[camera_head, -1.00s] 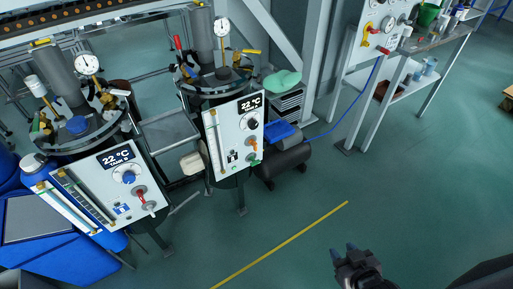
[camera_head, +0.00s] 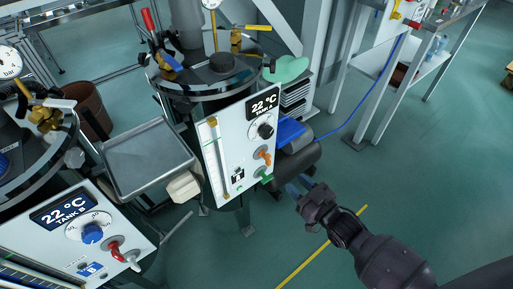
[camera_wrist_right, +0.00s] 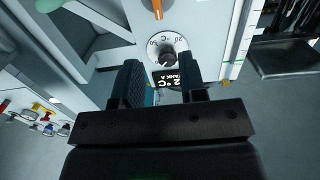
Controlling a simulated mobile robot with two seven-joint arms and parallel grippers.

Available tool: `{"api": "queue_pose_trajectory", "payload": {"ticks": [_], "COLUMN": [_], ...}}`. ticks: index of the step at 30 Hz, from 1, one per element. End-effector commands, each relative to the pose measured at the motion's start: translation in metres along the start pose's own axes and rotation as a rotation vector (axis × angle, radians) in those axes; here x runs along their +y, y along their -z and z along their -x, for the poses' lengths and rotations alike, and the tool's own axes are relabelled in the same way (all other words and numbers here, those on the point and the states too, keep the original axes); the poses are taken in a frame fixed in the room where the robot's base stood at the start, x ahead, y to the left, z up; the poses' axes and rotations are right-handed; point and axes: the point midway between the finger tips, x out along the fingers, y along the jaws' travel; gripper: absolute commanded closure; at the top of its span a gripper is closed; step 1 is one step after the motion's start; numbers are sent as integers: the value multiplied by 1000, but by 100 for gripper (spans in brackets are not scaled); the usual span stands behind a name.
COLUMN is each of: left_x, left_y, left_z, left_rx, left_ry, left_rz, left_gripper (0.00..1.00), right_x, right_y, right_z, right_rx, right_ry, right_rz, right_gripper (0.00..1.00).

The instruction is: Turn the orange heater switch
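The orange heater switch (camera_head: 264,155) is on the white TANK A panel (camera_head: 224,150), below a black dial knob (camera_head: 265,130) and above a green switch (camera_head: 265,175). It also shows at the top edge of the right wrist view (camera_wrist_right: 157,8), partly cut off. My right gripper (camera_head: 298,187) is in front of and to the right of the panel, apart from it. In the right wrist view its two fingers (camera_wrist_right: 158,82) stand apart with nothing between them gripped; the dial and the 22 °C display show beyond the gap. My left gripper is not in view.
A TANK B panel (camera_head: 60,235) with a blue knob and a red switch stands at lower left. A metal tray (camera_head: 148,157) lies between the tanks.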

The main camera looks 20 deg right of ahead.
Motion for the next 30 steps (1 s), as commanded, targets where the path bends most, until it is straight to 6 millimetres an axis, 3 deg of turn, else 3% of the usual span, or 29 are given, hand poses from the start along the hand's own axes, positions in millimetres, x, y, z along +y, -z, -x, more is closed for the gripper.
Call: {"api": "queue_pose_trajectory", "payload": {"ticks": [1,11,18,30], "left_x": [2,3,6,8], "left_y": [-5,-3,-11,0], "left_z": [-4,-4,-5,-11], "left_rx": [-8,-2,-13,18], "left_ry": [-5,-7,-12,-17], "left_rz": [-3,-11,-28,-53], "left_gripper": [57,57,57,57], "right_x": [1,4,2,2], "right_y": [-10,-4,-5,-2], "right_z": [-5,-31,-67,-117], "right_rx": [3,42,39,38], "right_ry": [8,20,20,20], "right_rz": [-4,-5,-6,-5], "right_gripper": [62,62,62,62]}}
